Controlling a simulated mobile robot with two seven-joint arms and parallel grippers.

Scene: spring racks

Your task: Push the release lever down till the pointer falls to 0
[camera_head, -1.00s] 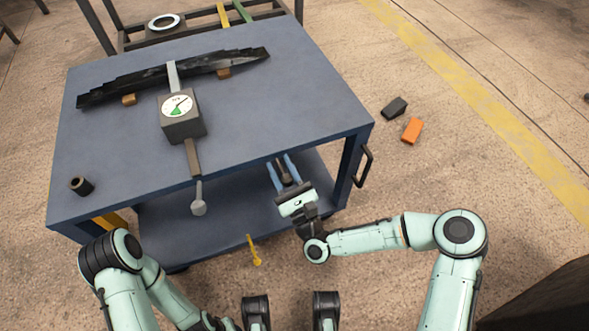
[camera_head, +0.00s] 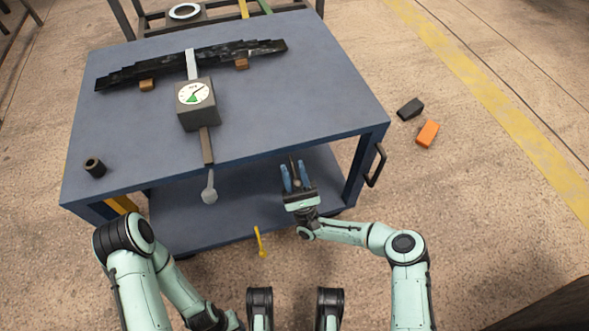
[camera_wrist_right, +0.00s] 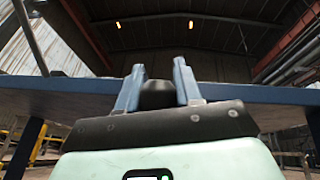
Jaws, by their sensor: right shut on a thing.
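A dark gauge box (camera_head: 197,113) stands on the blue table, with a white dial (camera_head: 193,93). Its thin pointer leans to the upper right, above a green area; the numbers are too small to read. A brown bar (camera_head: 207,146) runs from the box past the front edge. A grey lever with a rounded end (camera_head: 209,191) hangs below it. My right gripper (camera_head: 293,174) is right of this lever and apart from it, by the front edge. Its blue fingers are shut on a dark knobbed thing (camera_wrist_right: 158,96); I cannot tell whether it is fixed. My left gripper is not in view.
A stepped black leaf spring (camera_head: 190,64) lies on wooden blocks at the table's back. A black bushing (camera_head: 94,168) stands at the left. A yellow tool (camera_head: 260,243) shows below the front edge. Black (camera_head: 411,109) and orange (camera_head: 428,133) blocks lie on the floor at right.

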